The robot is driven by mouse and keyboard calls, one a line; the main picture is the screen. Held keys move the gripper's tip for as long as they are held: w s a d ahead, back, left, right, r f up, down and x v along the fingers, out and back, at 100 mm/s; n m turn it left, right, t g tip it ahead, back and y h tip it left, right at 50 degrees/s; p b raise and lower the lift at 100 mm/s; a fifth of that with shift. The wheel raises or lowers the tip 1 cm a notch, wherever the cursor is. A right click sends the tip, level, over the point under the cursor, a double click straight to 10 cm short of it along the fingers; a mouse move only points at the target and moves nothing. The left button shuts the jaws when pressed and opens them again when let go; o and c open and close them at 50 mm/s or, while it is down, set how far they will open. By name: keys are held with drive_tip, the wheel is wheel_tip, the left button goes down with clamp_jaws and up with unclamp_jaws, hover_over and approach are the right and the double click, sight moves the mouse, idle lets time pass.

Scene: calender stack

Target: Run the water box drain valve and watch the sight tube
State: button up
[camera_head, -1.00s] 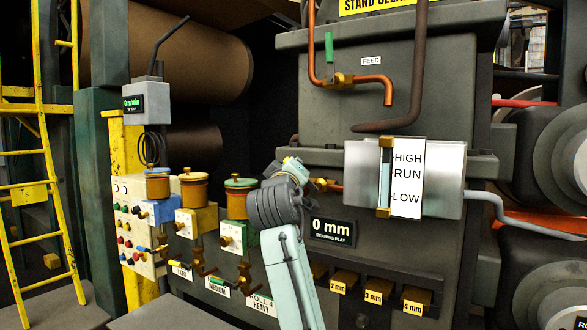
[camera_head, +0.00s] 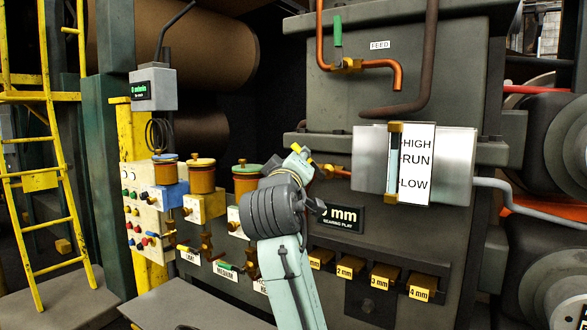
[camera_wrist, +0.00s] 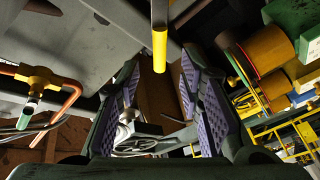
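The water box (camera_head: 455,160) is a pale metal box with a sight tube (camera_head: 393,162) in brass fittings and a HIGH/RUN/LOW scale (camera_head: 416,170). The tube looks pale blue along most of its length; I cannot read an exact level. A brass valve (camera_head: 326,171) sits on the short copper pipe left of the box, probably the drain valve. In the wrist view a yellow-ended lever (camera_wrist: 160,48) points towards the gap between my fingers. My gripper (camera_wrist: 163,88) is open, purple pads apart, with nothing between them. In the head view my wrist hides its fingers.
A green-handled feed valve (camera_head: 338,38) is above left, with a copper pipe. Several lidded pots (camera_head: 201,177) and a button panel (camera_head: 143,205) stand at left. Yellow blocks marked in mm (camera_head: 384,278) line the rack below. A bearing play display (camera_head: 345,218) is partly hidden by my wrist.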

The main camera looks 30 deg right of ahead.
drive_tip(key=shift+v, duration=2.4)
idle(5.6)
